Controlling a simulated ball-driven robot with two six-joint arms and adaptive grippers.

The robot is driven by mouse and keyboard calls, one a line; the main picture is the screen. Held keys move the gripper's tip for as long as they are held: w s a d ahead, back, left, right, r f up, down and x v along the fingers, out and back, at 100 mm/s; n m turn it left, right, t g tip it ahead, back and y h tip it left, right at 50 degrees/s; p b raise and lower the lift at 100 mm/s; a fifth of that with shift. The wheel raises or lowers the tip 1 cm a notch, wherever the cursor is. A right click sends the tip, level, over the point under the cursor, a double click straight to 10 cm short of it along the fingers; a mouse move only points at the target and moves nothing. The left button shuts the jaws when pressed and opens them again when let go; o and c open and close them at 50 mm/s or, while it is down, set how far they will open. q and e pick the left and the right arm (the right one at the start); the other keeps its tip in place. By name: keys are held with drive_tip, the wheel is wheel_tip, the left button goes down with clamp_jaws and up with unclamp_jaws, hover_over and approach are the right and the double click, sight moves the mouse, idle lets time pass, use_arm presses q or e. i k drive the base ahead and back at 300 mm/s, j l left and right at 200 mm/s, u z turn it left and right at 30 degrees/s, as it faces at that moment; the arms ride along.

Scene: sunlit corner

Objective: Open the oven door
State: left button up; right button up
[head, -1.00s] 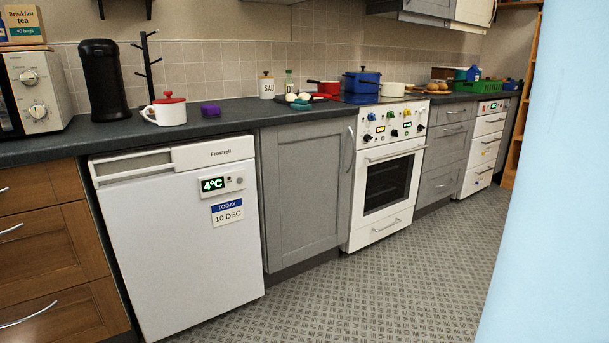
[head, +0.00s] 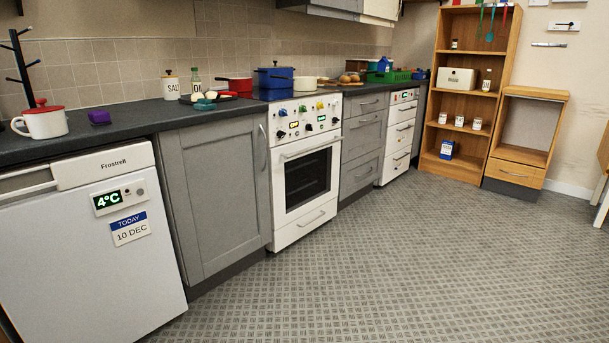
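The white oven (head: 302,165) stands in the counter row near the middle of the head view, between grey cupboard fronts. Its door (head: 306,180) has a dark glass window and a handle (head: 310,148) along the top edge. The door looks shut. Knobs and small lit displays sit on the panel above it, and a drawer with its own handle is below. Neither of my grippers is in view.
A white fridge (head: 93,238) and a grey cupboard (head: 214,195) stand left of the oven. Grey drawers (head: 363,140) are to its right. A wooden shelf unit (head: 466,93) stands at the back. The patterned floor (head: 400,260) in front is clear.

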sight(278, 155)
drive_tip(key=i+z, duration=0.1)
drive_tip(key=i+l+u, duration=0.2)
drive_tip(key=i+l, duration=0.15)
drive_tip(key=i, duration=0.4)
drive_tip(key=i+l+u, duration=0.2)
drive_tip(key=i+l, duration=0.3)
drive_tip(key=i, duration=0.25)
drive_tip(key=i+l+u, duration=0.2)
drive_tip(key=i+l, duration=0.35)
drive_tip(key=i, duration=0.15)
